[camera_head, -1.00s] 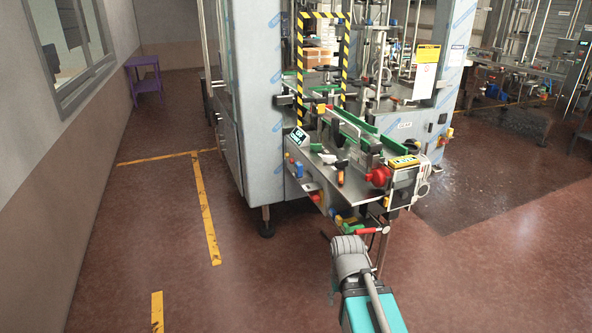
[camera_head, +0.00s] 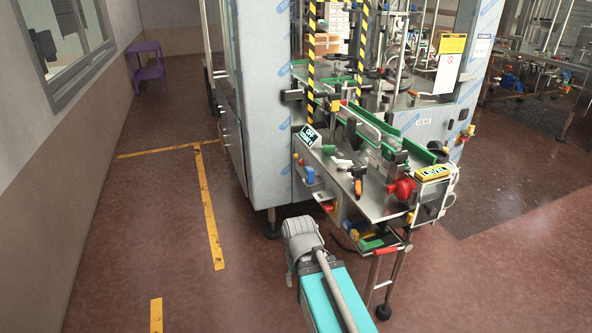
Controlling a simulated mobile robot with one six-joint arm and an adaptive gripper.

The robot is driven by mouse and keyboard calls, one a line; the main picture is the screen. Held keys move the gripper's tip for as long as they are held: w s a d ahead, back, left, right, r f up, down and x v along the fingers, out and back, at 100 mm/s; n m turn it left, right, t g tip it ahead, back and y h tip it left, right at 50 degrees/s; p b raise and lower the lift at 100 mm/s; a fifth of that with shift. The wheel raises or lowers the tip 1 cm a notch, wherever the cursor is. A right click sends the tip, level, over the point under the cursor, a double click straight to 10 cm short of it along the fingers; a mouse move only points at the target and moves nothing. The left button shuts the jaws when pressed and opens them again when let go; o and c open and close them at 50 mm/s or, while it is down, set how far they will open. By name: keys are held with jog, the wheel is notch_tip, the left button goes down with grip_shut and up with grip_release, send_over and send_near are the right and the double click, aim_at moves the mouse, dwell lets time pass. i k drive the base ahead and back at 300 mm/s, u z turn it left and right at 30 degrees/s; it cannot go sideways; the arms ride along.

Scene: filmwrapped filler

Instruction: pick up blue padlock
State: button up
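A small blue item (camera_head: 310,175) is at the left front side of the machine's work table, below the small display. It may be the blue padlock, but it is too small to tell. Another small blue spot (camera_head: 367,236) shows among coloured items on the lower shelf. My arm, with a teal link and a grey joint, reaches up from the bottom, in front of and below the table. My gripper is not visible; the arm's own joint seems to hide it.
The steel work table (camera_head: 378,207) holds a red knob (camera_head: 402,189), an orange-handled item (camera_head: 358,187) and green guides. A yellow-topped box (camera_head: 432,173) sits at its right corner. Open floor lies left; a purple side table (camera_head: 147,72) stands far back.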

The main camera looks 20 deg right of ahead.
aim_at(309, 171)
jog(key=z, duration=0.05)
jog(key=i, duration=0.9)
jog(key=z, duration=0.4)
